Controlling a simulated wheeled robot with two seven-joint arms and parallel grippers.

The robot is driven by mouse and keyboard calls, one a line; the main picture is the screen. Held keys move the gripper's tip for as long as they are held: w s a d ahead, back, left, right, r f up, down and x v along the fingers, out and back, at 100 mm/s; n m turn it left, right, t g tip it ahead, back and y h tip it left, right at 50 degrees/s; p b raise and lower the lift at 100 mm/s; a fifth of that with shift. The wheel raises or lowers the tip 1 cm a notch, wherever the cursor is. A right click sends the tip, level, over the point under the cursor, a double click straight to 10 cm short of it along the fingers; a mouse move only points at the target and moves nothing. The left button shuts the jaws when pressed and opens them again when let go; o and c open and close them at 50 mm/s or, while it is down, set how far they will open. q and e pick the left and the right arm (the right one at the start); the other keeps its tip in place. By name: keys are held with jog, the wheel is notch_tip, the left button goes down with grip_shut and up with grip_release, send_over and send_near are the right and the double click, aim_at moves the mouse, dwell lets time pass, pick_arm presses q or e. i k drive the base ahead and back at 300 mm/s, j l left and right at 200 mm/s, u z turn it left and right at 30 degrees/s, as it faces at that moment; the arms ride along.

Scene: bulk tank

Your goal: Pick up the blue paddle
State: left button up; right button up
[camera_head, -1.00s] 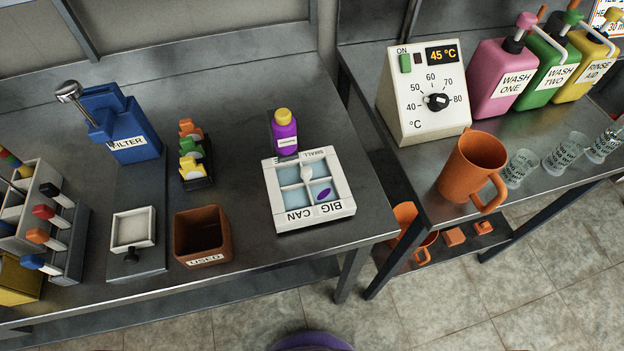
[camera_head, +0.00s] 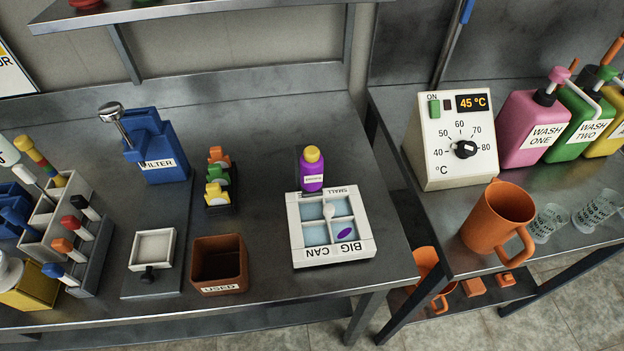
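I cannot tell for sure which thing is the blue paddle. A blue-ended stick (camera_head: 53,270) with a light shaft lies in the grey rack (camera_head: 95,262) at the left, in a row with orange, red and black-ended ones. Another blue object (camera_head: 14,206) is at the left picture edge, partly cut off. Neither of my grippers is in view.
The left bench also holds a blue FILTER holder (camera_head: 160,150), a brown USED box (camera_head: 219,262), a white four-part tray (camera_head: 332,255) and a purple bottle (camera_head: 312,172). The right bench holds a temperature box (camera_head: 450,150) and orange jug (camera_head: 498,217).

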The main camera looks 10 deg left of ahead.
aim_at(8, 213)
jog(key=k+u, duration=0.1)
jog(key=u, duration=1.9)
jog(key=i+j+z, duration=0.15)
jog(key=j+z, duration=0.2)
jog(key=i+j+z, duration=0.1)
jog(key=j+z, duration=0.55)
jog(key=i+j, duration=0.05)
jog(key=j, duration=0.05)
